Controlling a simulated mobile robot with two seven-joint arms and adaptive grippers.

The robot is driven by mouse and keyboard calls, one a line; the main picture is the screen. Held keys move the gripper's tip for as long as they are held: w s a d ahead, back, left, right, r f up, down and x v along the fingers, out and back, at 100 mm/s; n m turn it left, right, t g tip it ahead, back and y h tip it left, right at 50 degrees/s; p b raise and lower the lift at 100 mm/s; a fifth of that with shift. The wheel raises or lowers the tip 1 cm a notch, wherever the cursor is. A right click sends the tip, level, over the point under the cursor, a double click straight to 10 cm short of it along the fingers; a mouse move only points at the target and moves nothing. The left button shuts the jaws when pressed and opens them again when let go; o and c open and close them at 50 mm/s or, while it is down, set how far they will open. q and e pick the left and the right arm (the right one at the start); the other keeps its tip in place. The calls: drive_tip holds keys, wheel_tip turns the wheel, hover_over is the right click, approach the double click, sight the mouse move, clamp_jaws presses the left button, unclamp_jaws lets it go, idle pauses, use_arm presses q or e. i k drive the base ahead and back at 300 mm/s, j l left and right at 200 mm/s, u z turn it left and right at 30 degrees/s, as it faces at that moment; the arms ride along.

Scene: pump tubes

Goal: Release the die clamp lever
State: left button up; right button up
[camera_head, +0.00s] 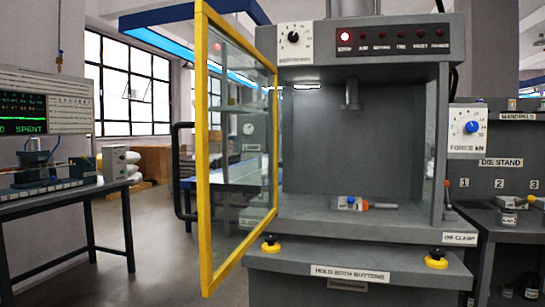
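The die clamp lever (448,195) is a thin upright stick with a reddish tip at the right edge of the press bed. It stands above the white "DIE CLAMP" label (460,239). The grey press (340,232) has a small grey block with a blue knob (350,203) and an orange-tipped rod (381,206) on its bed. The press ram (352,95) hangs above the block, apart from it. Neither of my grippers is in view.
A yellow-framed glass guard door (205,150) stands swung open at the press's left. Two yellow-and-black buttons (271,244) (436,259) sit on the front ledge. A die stand (500,182) is at the right and a bench (60,200) at the left. Floor shows between bench and press.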

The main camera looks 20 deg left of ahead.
sight(447, 194)
drive_tip(key=j+z, duration=0.1)
drive_tip(key=j, duration=0.65)
drive_tip(key=j+z, duration=0.1)
drive_tip(key=j, duration=0.7)
drive_tip(key=k+j+z, duration=0.1)
drive_tip(key=j, duration=0.65)
drive_tip(key=i+l+z, duration=0.1)
drive_tip(key=l, duration=0.4)
drive_tip(key=i+l+z, duration=0.1)
drive_tip(key=l, duration=0.35)
drive_tip(key=i+l+z, duration=0.1)
drive_tip(key=l, duration=0.4)
drive_tip(key=i+l+z, duration=0.1)
drive_tip(key=l, duration=0.35)
drive_tip(key=i+l+z, duration=0.1)
drive_tip(key=i+l, duration=0.2)
drive_tip(key=l, duration=0.15)
drive_tip(key=i+l+z, duration=0.1)
drive_tip(key=l, duration=0.35)
drive_tip(key=i+l+z, duration=0.1)
drive_tip(key=i+l, duration=0.15)
drive_tip(key=l, duration=0.15)
drive_tip(key=i+l+z, duration=0.1)
drive_tip(key=i+l, duration=0.15)
drive_tip(key=l, duration=0.15)
